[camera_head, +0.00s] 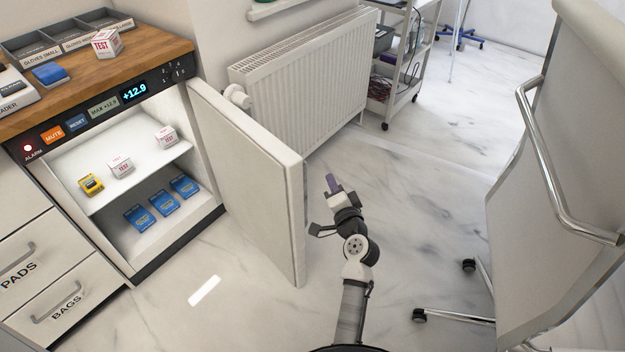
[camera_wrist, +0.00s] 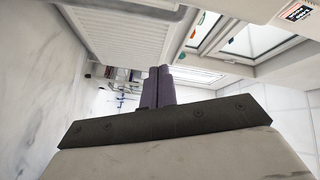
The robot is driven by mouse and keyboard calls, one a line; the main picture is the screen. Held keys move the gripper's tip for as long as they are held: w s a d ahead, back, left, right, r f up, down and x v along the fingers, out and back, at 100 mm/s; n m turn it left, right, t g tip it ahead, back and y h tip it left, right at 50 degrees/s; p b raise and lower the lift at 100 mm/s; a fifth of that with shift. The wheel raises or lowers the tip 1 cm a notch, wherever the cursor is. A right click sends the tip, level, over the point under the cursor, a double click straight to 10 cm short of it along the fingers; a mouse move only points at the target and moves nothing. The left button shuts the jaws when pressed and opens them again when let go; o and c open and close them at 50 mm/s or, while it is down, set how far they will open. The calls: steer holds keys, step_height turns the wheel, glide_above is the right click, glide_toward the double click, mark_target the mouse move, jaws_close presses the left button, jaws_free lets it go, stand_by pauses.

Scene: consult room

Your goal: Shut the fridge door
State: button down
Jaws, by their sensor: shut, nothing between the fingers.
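The fridge (camera_head: 60,159) is built in under the wooden counter at the left. Its white door (camera_head: 245,182) stands wide open, swung out to the right and towards the camera. Boxes and packs stand on its two levels. My gripper (camera_head: 332,184) is shut and empty, just right of the door's free edge and apart from it in the picture. In the wrist view the shut purple fingers (camera_wrist: 158,87) point towards the far part of the room. The fridge door is not clearly seen in the wrist view.
A white radiator (camera_head: 305,75) stands on the wall behind the door. A wheeled trolley (camera_head: 396,60) is beyond it. A chair or couch with a metal rail (camera_head: 545,150) stands at the right. The marble floor (camera_head: 250,290) in front of the fridge is clear.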

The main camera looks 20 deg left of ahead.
step_height(320, 180, down, 8)
steer(key=s+m+h, duration=0.1)
steer(key=s+m, duration=0.1)
steer(key=m, duration=0.3)
steer(key=w+a+p, duration=0.2)
steer(key=w+a, duration=0.3)
steer(key=a, duration=0.1)
steer(key=shift+w+a+r+t, duration=0.15)
steer(key=shift+w+a+t, duration=0.15)
steer(key=shift+s+m, duration=0.1)
steer(key=shift+m, duration=0.2)
